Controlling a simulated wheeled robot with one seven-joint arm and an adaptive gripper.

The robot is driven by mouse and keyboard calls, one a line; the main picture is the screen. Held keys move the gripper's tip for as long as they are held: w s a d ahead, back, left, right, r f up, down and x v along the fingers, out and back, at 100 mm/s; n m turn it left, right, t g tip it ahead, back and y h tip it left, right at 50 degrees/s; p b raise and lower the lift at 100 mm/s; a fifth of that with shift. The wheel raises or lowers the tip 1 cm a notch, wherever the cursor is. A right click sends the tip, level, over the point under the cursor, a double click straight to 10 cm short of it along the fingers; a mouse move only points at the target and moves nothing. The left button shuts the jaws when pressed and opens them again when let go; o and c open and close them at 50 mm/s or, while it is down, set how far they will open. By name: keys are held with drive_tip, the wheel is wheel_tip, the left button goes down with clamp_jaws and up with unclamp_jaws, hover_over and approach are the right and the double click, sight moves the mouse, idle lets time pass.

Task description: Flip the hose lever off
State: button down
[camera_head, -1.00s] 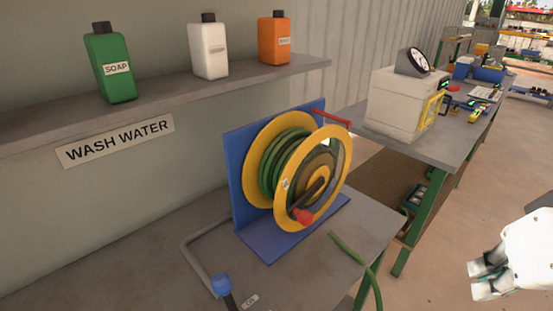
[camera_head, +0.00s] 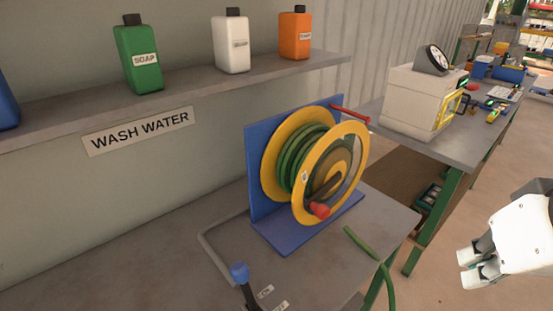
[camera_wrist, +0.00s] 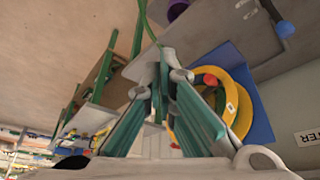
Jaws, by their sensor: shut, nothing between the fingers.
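The blue knob (camera_wrist: 284,29) also shows at the upper right of the wrist view. My white gripper (camera_head: 468,269) is at the right of the head view, past the bench edge and well apart from the lever. Its fingers (camera_wrist: 163,72) are shut and empty in the wrist view.
A yellow hose reel (camera_head: 350,150) on a blue stand carries green hose, which hangs off the bench (camera_head: 215,285). A bent grey pipe (camera_head: 210,248) lies behind the lever. A shelf (camera_head: 60,124) with bottles runs above. A second table (camera_head: 460,148) stands at the right.

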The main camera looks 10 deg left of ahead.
drive_tip(key=w+a+f+n+g+b, duration=0.1)
drive_tip(key=w+a+f+n, duration=0.1)
drive_tip(key=w+a, duration=0.65)
drive_tip(key=w+a+f+n+g+b, duration=0.1)
drive_tip(key=w+a+f+n, duration=0.15)
drive_tip(key=w+a, duration=0.55)
drive_tip(key=a+f+n, duration=0.1)
drive_tip(key=a+f, duration=0.2)
drive_tip(key=a, duration=0.4)
drive_tip(key=a+f+n+b, duration=0.1)
drive_tip(key=a+f, duration=0.3)
drive_tip(key=a, duration=0.3)
drive_tip(key=a+f+n+g+y, duration=0.1)
drive_tip(key=a+f, duration=0.3)
drive_tip(key=a, duration=0.3)
drive_tip(key=shift+w+a, duration=0.2)
drive_tip(key=shift+a, duration=0.05)
drive_tip(key=shift+f, duration=0.15)
wheel_tip(320, 180, down, 9)
drive_tip(key=s+d, duration=0.1)
drive_tip(key=d, duration=0.1)
drive_tip(key=shift+s+p, duration=0.3)
drive_tip(key=shift+s, duration=0.05)
